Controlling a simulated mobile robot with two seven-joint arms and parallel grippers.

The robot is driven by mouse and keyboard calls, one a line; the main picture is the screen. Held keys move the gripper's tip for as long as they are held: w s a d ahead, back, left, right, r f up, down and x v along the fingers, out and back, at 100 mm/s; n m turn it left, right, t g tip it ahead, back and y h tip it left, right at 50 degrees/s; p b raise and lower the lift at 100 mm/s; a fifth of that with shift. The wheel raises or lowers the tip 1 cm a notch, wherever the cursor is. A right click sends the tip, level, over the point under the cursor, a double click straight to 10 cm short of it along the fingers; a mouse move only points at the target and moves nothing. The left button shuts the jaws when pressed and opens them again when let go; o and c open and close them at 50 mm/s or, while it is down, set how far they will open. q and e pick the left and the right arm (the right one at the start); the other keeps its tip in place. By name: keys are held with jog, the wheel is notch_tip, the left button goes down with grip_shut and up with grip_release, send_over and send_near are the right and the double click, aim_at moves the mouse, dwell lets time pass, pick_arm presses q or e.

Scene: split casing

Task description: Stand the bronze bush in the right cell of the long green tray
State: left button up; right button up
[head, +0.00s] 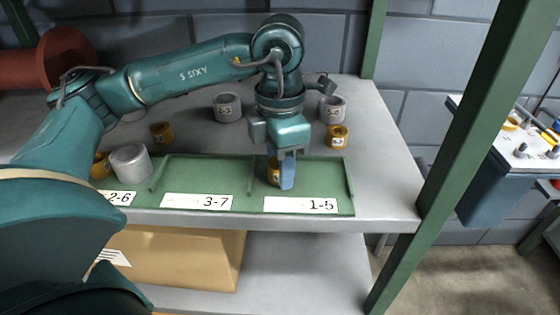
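The long green tray (352,184) lies along the front of the grey shelf, with white labels 2-6, 3-7 and 1-5 on its front edge. A bronze bush (272,176) is low in the right cell, the one labelled 1-5. My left gripper (284,182) points down at this bush. One blue finger stands in front of the bush and covers its right part; the other finger is hidden, so I cannot tell whether they grip it. The bush looks upright; its contact with the tray floor is hidden. My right gripper is out of view.
Behind the tray stand a bronze bush (337,137), a small bronze bush (162,133) and grey bushes (227,107) (332,109). A grey bush (130,162) and a bronze one (101,166) are at the left cell. The middle cell is empty. A green post (462,150) rises at right.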

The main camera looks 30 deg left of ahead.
pick_arm(q)
jog(key=o, duration=0.4)
jog(key=shift+c, duration=0.2)
notch_tip(320, 180, up, 8)
jog(key=shift+p, duration=0.4)
